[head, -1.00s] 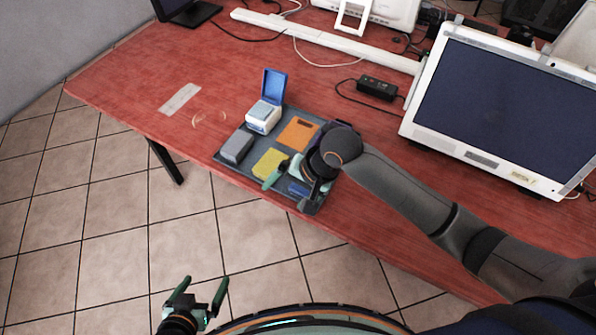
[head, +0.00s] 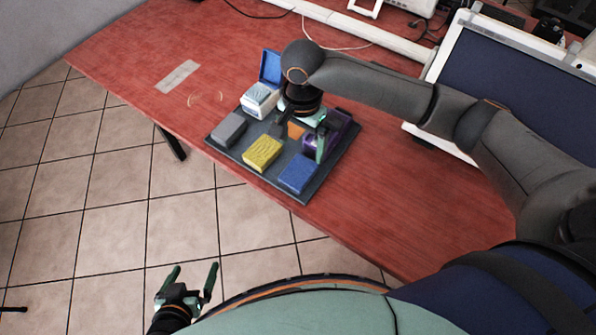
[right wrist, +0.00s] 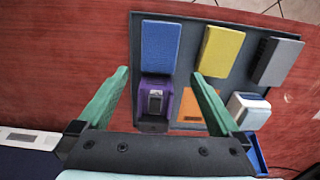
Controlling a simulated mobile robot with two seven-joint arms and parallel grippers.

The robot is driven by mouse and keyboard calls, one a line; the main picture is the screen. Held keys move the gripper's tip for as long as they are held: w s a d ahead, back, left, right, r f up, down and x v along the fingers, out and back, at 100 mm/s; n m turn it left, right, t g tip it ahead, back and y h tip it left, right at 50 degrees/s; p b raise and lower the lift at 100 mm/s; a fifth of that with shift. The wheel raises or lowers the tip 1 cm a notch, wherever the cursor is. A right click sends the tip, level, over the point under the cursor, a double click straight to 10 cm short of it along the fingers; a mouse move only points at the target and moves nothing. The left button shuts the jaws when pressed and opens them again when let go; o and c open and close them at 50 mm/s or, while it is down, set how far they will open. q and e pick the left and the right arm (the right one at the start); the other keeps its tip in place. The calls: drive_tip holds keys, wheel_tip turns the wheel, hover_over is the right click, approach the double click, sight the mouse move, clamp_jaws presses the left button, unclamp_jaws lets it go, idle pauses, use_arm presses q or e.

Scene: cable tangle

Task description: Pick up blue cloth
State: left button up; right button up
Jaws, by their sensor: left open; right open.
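The blue cloth (head: 298,174) is a folded, block-like piece lying at the front right corner of the dark tray (head: 308,196). It also shows in the right wrist view (right wrist: 160,47), at the top, beyond the fingertips. My right gripper (head: 301,138) is open and empty over the back right part of the tray, behind the blue cloth and apart from it. In the right wrist view my right gripper (right wrist: 160,75) has the purple device (right wrist: 155,103) between its green fingers. My left gripper (head: 192,282) is open and empty, low over the floor, off the table.
The tray also holds a yellow cloth (head: 262,152), a grey block (head: 229,129), a white box with a blue lid (head: 260,100) and an orange piece (head: 296,130), partly hidden by my right gripper. A monitor (head: 500,90) stands right. The red table's left side is mostly clear.

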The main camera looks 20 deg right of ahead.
sight(302, 166)
wheel_tip(302, 166, down, 8)
drive_tip(key=shift+d+f+b, duration=0.1)
drive_tip(key=shift+d+b, duration=0.05)
drive_tip(key=shift+b, duration=0.3)
drive_tip(key=shift+s, duration=0.1)
drive_tip(key=c, duration=1.3)
drive_tip(key=shift+r, duration=0.65)
drive_tip(key=shift+c, duration=0.2)
wheel_tip(302, 166, up, 2)
drive_tip(key=shift+r+p, duration=0.25)
drive_tip(key=shift+p, duration=0.05)
drive_tip(key=s+a+r+p, duration=0.2)
drive_tip(key=s+a+r, duration=0.6)
drive_tip(key=s, duration=0.3)
drive_tip(key=shift+a+r, duration=0.3)
drive_tip(key=shift+r, duration=0.4)
